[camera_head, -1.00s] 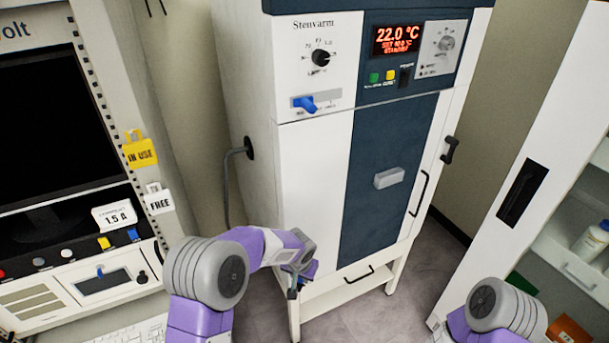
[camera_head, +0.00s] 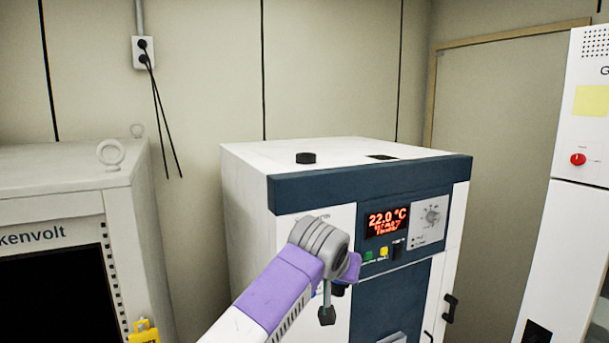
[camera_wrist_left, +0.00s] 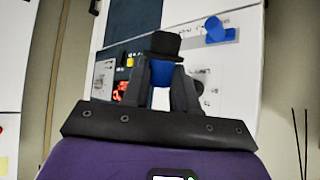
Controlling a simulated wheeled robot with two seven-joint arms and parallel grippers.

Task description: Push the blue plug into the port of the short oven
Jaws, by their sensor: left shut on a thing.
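My left gripper (camera_head: 333,290) is raised in front of the oven's upper front in the head view. In the left wrist view, the left gripper (camera_wrist_left: 163,78) is shut on the blue plug (camera_wrist_left: 162,72). A black hat-shaped end on the plug sticks out beyond the fingertips. In the head view a dark knob on a thin stem hangs below the gripper; it may be the plug's end. The white and dark-blue oven (camera_head: 245,185) has a short black round fitting (camera_head: 306,158) on top, apart from the gripper. Whether this is the port is unclear. My right gripper is out of view.
A dark flat patch (camera_head: 382,156) lies on the oven top. A tall cabinet with a lifting ring (camera_head: 111,154) stands left, and a white unit with a red knob (camera_head: 578,159) stands right. Cables hang from a wall box (camera_head: 144,52). Space above the oven is clear.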

